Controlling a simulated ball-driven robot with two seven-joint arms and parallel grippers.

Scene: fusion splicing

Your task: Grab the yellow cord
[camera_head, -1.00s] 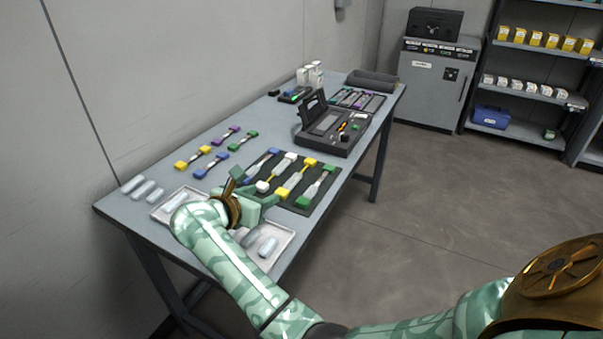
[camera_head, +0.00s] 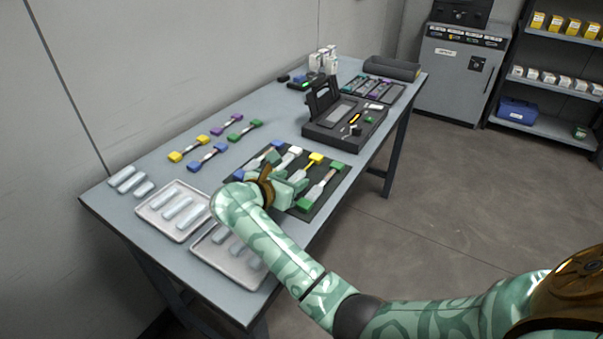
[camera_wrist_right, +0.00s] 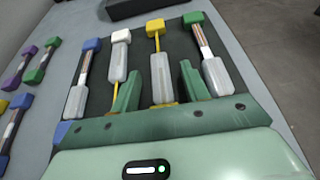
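The yellow cord lies on the black mat between a white-ended cord and a green-ended cord. Its far yellow block (camera_head: 317,158) shows in the head view; the near end is hidden by my right gripper (camera_head: 288,191). In the right wrist view the yellow cord (camera_wrist_right: 157,45), with a clear sleeve, runs between the two green fingers of my right gripper (camera_wrist_right: 160,80). The fingers are apart, one on each side of the sleeve, with gaps visible. My left gripper is not in view.
The black mat (camera_head: 322,198) also holds blue-, white- and green-ended cords close by. Two trays (camera_head: 160,230) with clear sleeves lie at the near end. A black splicer case (camera_head: 345,125) stands beyond the mat. More cords with coloured ends lie along the wall side.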

